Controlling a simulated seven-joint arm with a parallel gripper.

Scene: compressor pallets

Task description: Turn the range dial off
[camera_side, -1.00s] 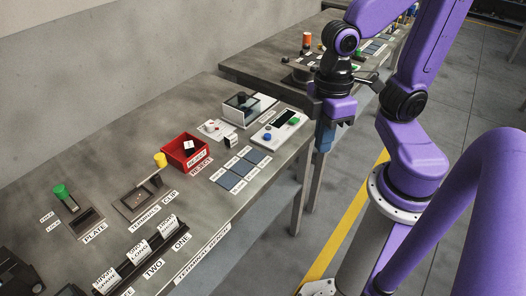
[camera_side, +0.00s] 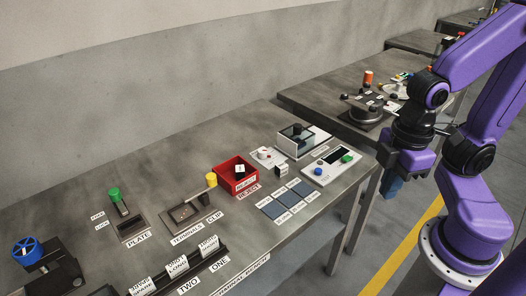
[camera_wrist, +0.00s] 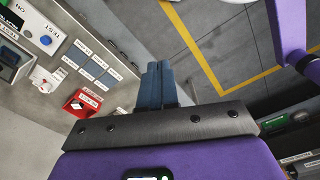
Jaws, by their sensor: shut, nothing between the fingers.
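A small white plate with a round knob (camera_side: 264,155) and a red mark stands behind the red bin; it looks like the range dial, but its lettering is too small to read. It also shows at the left of the wrist view (camera_wrist: 43,78), where its setting is unclear. My gripper (camera_side: 393,187) is shut and empty, pointing down beyond the right end of the near table, to the right of the dial and apart from it. Its blue fingers are together in the wrist view (camera_wrist: 155,85).
A white tester (camera_side: 331,165) with a screen, green button and blue button lies at the table's right end. A clear-lidded box (camera_side: 303,141) stands behind it.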

